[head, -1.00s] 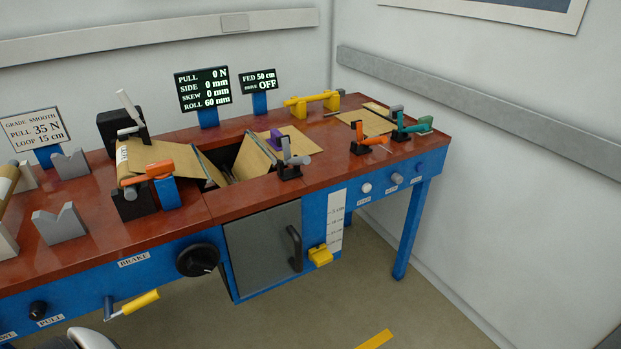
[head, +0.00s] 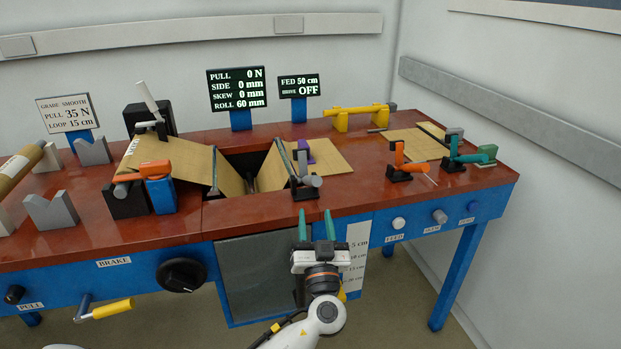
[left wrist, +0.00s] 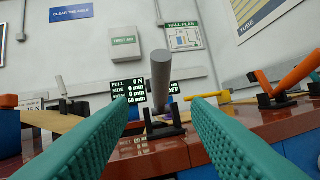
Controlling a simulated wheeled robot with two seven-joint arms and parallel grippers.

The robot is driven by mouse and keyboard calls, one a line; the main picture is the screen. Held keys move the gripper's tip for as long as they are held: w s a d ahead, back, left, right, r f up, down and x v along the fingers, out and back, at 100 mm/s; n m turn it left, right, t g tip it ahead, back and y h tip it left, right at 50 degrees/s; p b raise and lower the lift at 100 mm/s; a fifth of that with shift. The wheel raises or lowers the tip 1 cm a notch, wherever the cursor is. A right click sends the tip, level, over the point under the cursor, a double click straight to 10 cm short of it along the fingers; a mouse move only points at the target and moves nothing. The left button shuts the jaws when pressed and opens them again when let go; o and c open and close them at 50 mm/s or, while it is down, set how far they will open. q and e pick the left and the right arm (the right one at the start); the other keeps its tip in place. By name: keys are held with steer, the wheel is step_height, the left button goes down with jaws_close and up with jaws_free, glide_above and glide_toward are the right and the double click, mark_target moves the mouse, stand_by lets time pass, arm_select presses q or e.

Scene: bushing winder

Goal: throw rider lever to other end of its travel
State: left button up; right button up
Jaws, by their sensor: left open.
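A grey-handled lever (head: 310,180) on a black base stands at the front right edge of the web slot in the red table; no label shows that it is the rider lever. In the left wrist view the grey rod of this lever (left wrist: 161,78) stands up from its black bracket, straight ahead between my fingers. My left gripper (head: 315,218) is open and empty, just in front of the table edge and below the lever, apart from it. Its green fingers (left wrist: 163,115) frame the lever in the left wrist view. My right gripper is not in view.
An orange lever (head: 408,165) and a teal lever (head: 465,155) stand further right. An orange clamp on a blue block (head: 160,185) is left of the slot. A display (head: 238,89) reads pull 0 N. Red table top is clear between the grey and orange levers.

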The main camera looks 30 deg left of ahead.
mark_target(312, 179)
arm_select(q)
steer(key=p+x, duration=0.1)
steer(key=x, duration=0.2)
steer(key=p+x, duration=0.1)
steer(key=x, duration=0.3)
steer(key=p+x, duration=0.1)
steer(key=x, duration=0.3)
steer(key=shift+d+r, duration=0.2)
steer(key=shift+r, duration=0.15)
steer(key=shift+w+a+r, duration=0.15)
steer(key=shift+w+a, duration=0.2)
steer(key=shift+w, duration=0.05)
jaws_close()
